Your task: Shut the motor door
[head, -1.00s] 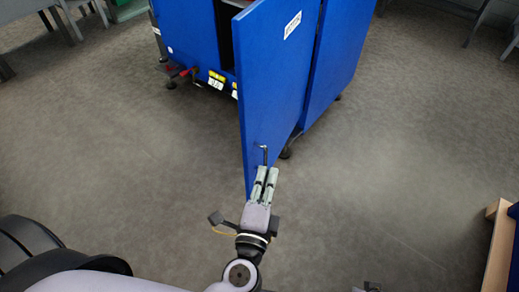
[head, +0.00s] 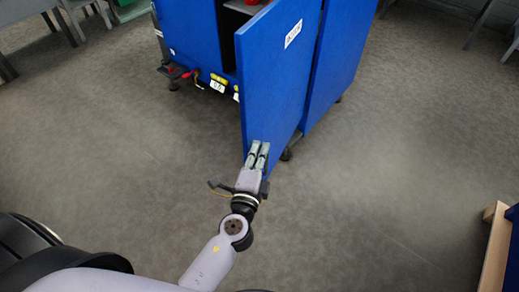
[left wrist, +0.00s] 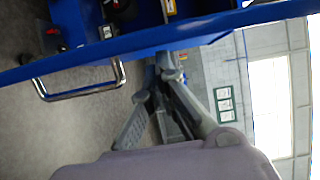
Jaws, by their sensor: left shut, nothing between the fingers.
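The motor door (head: 275,85), a tall blue panel with a white label too blurred to read, stands open from the blue cabinet (head: 190,38). My left gripper (head: 260,148) is shut and empty at the lower part of the door near its free edge; I cannot tell whether it touches. The door's handle is not visible in the head view. In the left wrist view a silver bar handle (left wrist: 78,90) sticks out from the door (left wrist: 170,38), left of the fingers (left wrist: 150,105) and apart from them. My right gripper is not in view.
A red object (head: 252,2) sits on a shelf inside the cabinet. Yellow and white tags and red fittings (head: 186,73) are low on its left side. A wooden-edged piece (head: 494,245) stands at the right edge.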

